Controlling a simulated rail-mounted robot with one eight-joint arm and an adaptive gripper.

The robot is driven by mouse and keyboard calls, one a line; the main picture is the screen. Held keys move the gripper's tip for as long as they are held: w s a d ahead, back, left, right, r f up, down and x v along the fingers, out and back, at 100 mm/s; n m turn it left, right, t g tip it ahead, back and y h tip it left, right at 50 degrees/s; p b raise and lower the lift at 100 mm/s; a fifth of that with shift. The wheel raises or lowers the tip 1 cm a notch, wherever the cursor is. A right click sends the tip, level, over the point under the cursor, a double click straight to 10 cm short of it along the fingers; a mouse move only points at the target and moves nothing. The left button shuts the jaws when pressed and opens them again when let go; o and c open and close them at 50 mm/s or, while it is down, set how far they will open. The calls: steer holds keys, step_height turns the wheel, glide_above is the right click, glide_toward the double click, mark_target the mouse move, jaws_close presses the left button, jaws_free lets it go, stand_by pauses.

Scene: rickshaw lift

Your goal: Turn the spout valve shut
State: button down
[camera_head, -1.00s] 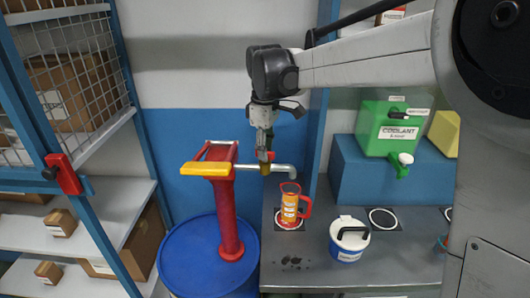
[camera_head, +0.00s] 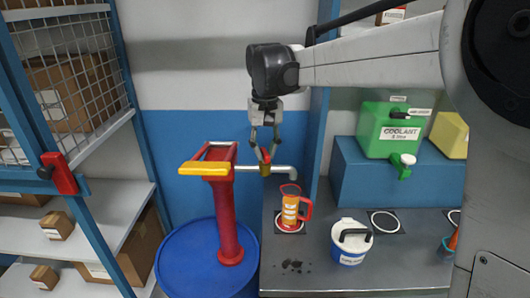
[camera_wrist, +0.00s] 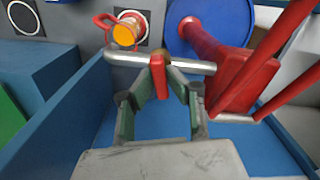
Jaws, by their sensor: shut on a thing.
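The spout (camera_head: 285,168) is a grey pipe running right from the top of a red hand pump (camera_head: 226,220) and bending down over the bench. Its valve has a brass body (camera_head: 265,170) and a red lever (camera_wrist: 160,78). My gripper (camera_head: 266,156) hangs straight above the valve, fingers pointing down. In the wrist view its fingers (camera_wrist: 160,72) close in on the lever from both sides, and it is shut on the lever. The lever stands across the pipe in that view. An orange jug (camera_head: 290,208) stands under the spout's end.
The pump stands on a blue drum (camera_head: 195,262); its yellow handle (camera_head: 205,168) is just left of the valve. On the bench (camera_head: 300,275) are a white-and-blue can (camera_head: 350,248) and a green coolant container (camera_head: 395,130) on a blue block. A shelf rack (camera_head: 75,190) is at left.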

mark_target(265, 151)
steer(key=shift+m, duration=1.6)
steer(key=c, duration=1.7)
jaws_free()
step_height(265, 151, up, 12)
